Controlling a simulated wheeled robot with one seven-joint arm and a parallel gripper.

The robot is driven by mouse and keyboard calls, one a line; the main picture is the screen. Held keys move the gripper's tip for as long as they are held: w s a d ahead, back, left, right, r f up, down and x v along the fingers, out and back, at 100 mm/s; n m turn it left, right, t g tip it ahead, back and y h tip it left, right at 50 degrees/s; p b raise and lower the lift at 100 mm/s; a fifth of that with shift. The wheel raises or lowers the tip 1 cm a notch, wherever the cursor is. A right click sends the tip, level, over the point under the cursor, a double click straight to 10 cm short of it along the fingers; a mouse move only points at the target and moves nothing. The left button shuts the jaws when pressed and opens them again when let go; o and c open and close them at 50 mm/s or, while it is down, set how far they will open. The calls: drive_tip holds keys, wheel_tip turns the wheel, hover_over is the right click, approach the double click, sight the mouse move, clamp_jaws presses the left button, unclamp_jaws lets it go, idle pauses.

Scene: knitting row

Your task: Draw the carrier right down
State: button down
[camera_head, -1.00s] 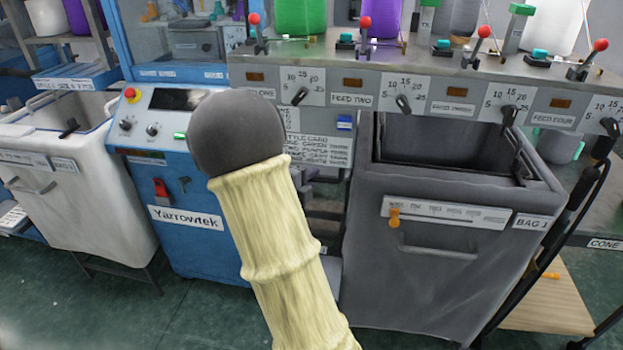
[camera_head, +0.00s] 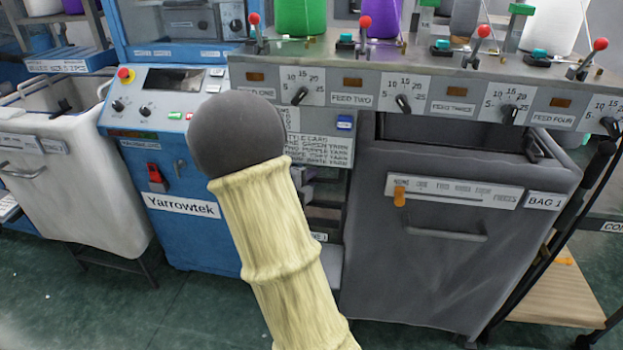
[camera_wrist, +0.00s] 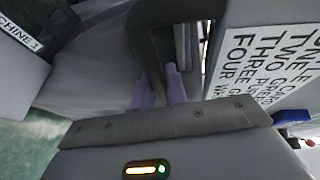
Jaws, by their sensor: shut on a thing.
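In the wrist view, my gripper (camera_wrist: 160,88) has its pale purple fingers shut on a dark grey bent handle (camera_wrist: 168,14). The lower end of the handle passes between the fingertips. The handle appears to belong to the carrier, but I cannot tell where the rest of the carrier is. In the head view, my own arm covers most of the narrow gap between the blue Yarrowtek machine (camera_head: 180,206) and the grey bag (camera_head: 420,265), so the grip is not clearly seen there. The style card (camera_head: 325,150) hangs above that gap, and it also shows right of the handle in the wrist view (camera_wrist: 268,62).
The grey bag, labelled BAG 1, stands close on the right with an orange slider (camera_head: 399,196). A feed panel (camera_head: 420,95) with dials and red-knobbed levers runs above. A white bin (camera_head: 75,185) stands left. Green floor (camera_head: 90,305) is open at front left.

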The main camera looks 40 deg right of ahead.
drive_tip(key=c, duration=1.4)
unclamp_jaws()
drive_tip(key=shift+a+f, duration=0.1)
drive_tip(key=shift+f, duration=0.4)
drive_tip(key=shift+r, duration=0.15)
drive_tip(key=p+v, duration=0.1)
drive_tip(key=v, duration=1.6)
drive_tip(key=shift+a, duration=0.2)
drive_tip(key=shift+r, duration=0.1)
